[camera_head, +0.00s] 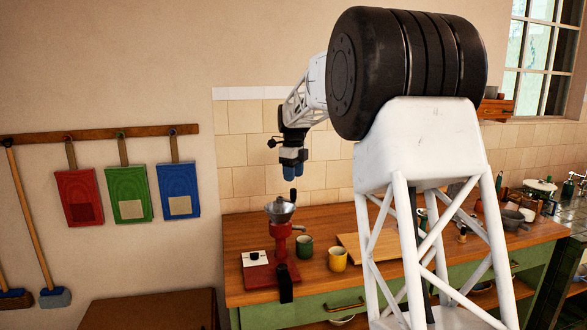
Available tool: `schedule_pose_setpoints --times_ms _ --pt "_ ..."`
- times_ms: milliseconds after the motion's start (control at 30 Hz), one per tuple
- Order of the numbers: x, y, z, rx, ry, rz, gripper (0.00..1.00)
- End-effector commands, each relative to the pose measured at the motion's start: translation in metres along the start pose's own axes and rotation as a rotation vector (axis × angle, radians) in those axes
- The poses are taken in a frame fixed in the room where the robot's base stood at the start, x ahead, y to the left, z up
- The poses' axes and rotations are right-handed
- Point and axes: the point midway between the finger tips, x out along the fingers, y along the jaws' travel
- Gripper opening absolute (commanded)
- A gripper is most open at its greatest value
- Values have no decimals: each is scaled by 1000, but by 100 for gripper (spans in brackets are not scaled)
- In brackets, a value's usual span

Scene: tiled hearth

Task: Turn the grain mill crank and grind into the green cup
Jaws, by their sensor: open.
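The grain mill (281,237) stands on the wooden counter, with a red body and a metal hopper (280,210) on top. A dark upright handle (293,196) rises beside the hopper. A thin rod sticks out to the right of the body. The green cup (305,246) stands upright on the counter just right of the mill. A yellow cup (337,259) stands right of the green one. My gripper (292,176) points down above the hopper, apart from it, open with blue fingertips and nothing visible between them.
A red board (262,279) with a white card and a dark knob lies left of the mill. A dark object (285,284) lies at the counter's front edge. A cutting board (356,248) lies right of the cups. Pots crowd the far right. My arm hides part of the counter.

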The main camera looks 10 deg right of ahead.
Motion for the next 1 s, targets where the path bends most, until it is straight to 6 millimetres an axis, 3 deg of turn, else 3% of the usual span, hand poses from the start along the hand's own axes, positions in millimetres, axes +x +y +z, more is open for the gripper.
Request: schedule_pose_setpoints --times_ms 700,1000 --pt "51 0 0 0 0 0 47" --pt "53 1 0 0 0 0 47"
